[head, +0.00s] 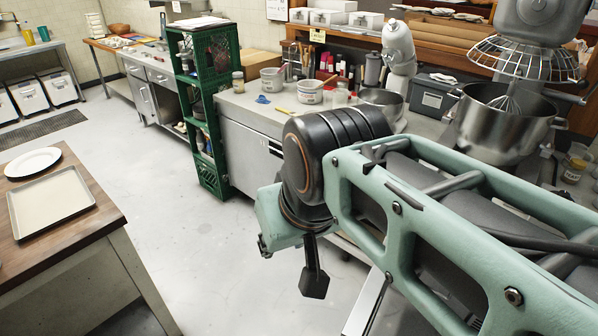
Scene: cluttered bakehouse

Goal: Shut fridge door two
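A low steel-fronted unit (248,157) with a dark slot near its top right stands under the worktop, behind my arm. It looks like an under-counter fridge, but no door number is readable. A pale upright panel edge (366,304) stands out into the aisle below my arm. It may be an open door, but my arm hides most of it and its hinge side. My gripper (313,283) shows only as a dark finger-like part hanging below the wrist. It is left of the panel edge, with floor visible around it. Whether it touches anything or is open cannot be told.
A green crate shelf (206,110) stands left of the unit. A wooden-topped table (88,212) with a baking tray (52,202) and a white plate (33,162) is at the left. A large mixer bowl (500,122) is at the right. The grey floor (215,250) between is clear.

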